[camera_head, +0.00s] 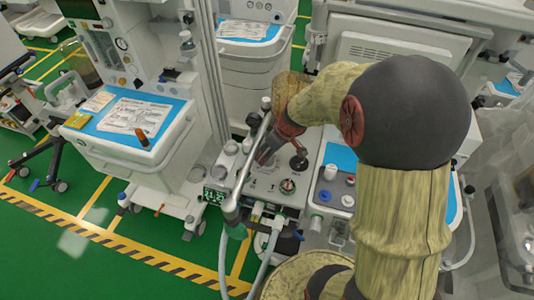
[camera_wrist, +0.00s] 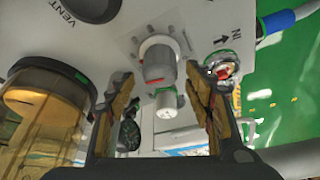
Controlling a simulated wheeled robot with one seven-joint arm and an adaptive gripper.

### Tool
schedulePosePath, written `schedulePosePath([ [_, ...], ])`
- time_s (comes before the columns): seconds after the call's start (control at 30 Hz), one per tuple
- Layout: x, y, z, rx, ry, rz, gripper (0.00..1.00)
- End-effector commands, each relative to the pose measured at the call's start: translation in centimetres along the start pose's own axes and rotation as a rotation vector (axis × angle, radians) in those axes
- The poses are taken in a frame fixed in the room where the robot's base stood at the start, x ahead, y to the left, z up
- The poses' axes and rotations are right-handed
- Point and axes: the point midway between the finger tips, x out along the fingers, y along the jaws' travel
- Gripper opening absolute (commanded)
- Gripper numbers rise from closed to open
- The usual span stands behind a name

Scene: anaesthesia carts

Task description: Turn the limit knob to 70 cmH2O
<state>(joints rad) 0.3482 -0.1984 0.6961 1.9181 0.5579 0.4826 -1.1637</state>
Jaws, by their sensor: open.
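In the wrist view, a grey knob (camera_wrist: 158,62) with a red mark and a pale lower end sits on a white ring on the machine's pale panel. I take it for the limit knob; no scale value on it is readable. My gripper (camera_wrist: 159,80) is open, one finger on each side of the knob, with gaps showing between fingers and knob. In the head view, my gripper (camera_head: 264,158) reaches down to the machine's top panel (camera_head: 263,187). The knob cannot be told apart there, as the gripper and arm cover part of that area.
In the wrist view, an amber canister (camera_wrist: 40,115) is at left beside the "VENT" lettering, and a port with a blue hose (camera_wrist: 277,20) is at right. In the head view, a metal pole (camera_head: 246,165) stands just left of my gripper, and a round dial (camera_head: 287,186) lies nearer the front.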

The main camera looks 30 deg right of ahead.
Motion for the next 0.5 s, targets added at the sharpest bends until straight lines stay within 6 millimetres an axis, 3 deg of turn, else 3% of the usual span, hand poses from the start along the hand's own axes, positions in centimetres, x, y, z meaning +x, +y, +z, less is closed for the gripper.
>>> schedulePosePath([
  [0.3,-6.5,0.1,-0.1,0.001,0.003,0.003,0.52],
  [0.5,-9.3,0.0,0.0,0.001,0.001,0.002,0.52],
])
